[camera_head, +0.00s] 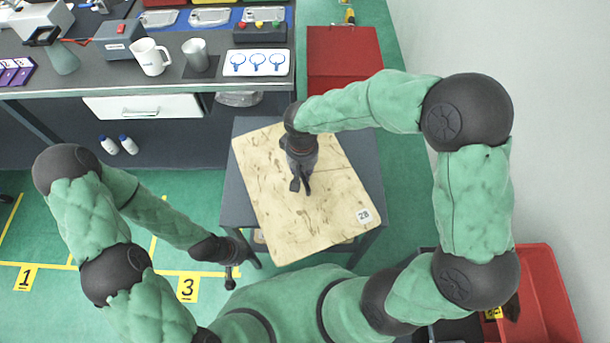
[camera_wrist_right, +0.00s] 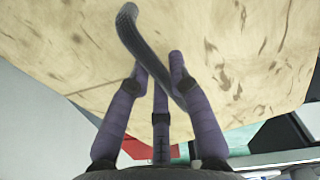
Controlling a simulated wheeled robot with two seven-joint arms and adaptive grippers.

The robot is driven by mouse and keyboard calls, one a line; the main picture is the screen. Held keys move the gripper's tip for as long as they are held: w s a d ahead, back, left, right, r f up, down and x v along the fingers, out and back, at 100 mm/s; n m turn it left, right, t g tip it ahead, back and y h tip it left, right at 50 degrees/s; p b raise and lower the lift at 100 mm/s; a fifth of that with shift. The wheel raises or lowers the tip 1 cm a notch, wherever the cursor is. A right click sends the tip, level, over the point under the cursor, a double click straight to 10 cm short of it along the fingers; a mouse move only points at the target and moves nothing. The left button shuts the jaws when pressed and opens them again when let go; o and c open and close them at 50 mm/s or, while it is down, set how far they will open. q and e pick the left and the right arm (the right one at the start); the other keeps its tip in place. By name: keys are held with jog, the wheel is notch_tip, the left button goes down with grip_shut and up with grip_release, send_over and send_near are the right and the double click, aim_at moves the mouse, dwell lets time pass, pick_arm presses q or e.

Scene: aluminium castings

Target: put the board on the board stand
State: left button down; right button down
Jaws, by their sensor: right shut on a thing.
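The board (camera_head: 330,215) is a pale, stained, worn panel marked 28, also seen in the right wrist view (camera_wrist_right: 60,50). It lies askew over a grey table-like stand (camera_head: 240,207), with its near corner past the stand's front edge. I cannot tell whether it rests there or is held just above. My right gripper (camera_head: 300,188) is shut on the board's dark curved handle (camera_wrist_right: 140,40), its fingers around it in the wrist view (camera_wrist_right: 163,78). My left gripper (camera_head: 230,280) hangs left of the stand, apart from the board; its finger opening is unclear.
A workbench (camera_head: 120,85) at the back left holds a white mug (camera_head: 150,57), a grey cup (camera_head: 196,53) and a card with blue rings (camera_head: 256,63). A red box (camera_head: 345,60) stands behind the stand. A red bin (camera_head: 545,290) is at front right.

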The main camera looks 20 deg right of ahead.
jog(key=w+f, duration=0.1)
jog(key=w+d+f+b, duration=0.1)
jog(key=f, duration=0.1)
jog(key=shift+w+d+f, duration=0.15)
jog(key=shift+w, duration=0.15)
jog(key=shift+w+d+f+b, duration=0.15)
jog(key=shift+f+b, duration=0.3)
jog(key=shift+f, duration=0.5)
jog(key=shift+w+f+b, duration=0.1)
jog(key=shift+f+b, duration=0.3)
jog(key=shift+f, duration=0.55)
jog(key=c, duration=1.6)
grip_release()
jog(key=shift+f, duration=0.15)
jog(key=o, duration=0.5)
jog(key=shift+c, duration=0.2)
notch_tip(320, 180, up, 12)
jog(key=p, duration=0.4)
